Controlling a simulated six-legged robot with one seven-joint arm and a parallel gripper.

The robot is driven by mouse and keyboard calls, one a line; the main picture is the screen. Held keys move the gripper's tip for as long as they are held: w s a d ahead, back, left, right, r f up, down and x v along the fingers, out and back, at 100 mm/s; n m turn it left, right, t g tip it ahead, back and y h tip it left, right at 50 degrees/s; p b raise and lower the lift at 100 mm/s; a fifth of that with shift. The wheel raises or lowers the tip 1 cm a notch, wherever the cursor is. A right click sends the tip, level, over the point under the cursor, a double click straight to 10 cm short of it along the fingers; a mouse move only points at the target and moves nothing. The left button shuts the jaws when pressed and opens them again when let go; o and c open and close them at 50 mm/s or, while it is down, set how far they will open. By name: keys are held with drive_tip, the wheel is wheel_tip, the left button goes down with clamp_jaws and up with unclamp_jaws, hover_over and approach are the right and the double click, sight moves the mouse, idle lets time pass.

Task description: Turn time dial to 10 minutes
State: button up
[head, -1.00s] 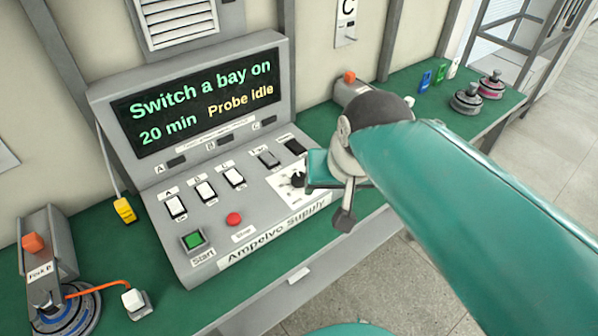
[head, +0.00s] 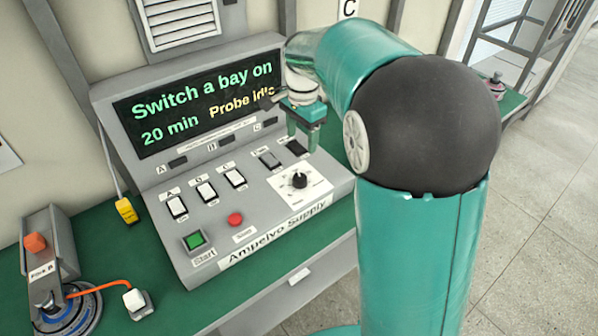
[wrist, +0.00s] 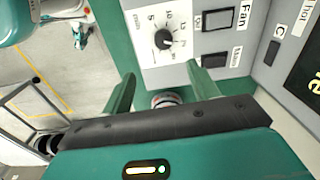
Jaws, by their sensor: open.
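The time dial (head: 299,180) is a small black knob on a white scale plate at the right of the Ampelvo Supply console (head: 250,205). In the wrist view the dial (wrist: 164,40) shows upside-down-free numbers around it, small and partly blurred; I cannot tell exactly where its pointer stands. The display (head: 200,105) reads "Switch a bay on", "20 min" and "Probe Idle", the last partly covered by my arm. My gripper (head: 303,143) is open and empty, above and behind the dial, near the dark switches. In the wrist view its fingers (wrist: 160,76) stand apart, not touching the dial.
Bay switches (head: 205,191), a green Start button (head: 194,241) and a red stop button (head: 235,219) lie left of the dial. My arm hides much of the bench on the right.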

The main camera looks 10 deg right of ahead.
sight(300, 177)
drive_tip(key=shift+m, duration=0.4)
drive_tip(key=f, duration=1)
drive_tip(key=w+f, duration=0.1)
drive_tip(key=f, duration=0.4)
drive_tip(key=shift+w, duration=0.1)
drive_tip(key=shift+r, duration=0.1)
drive_tip(key=c, duration=1)
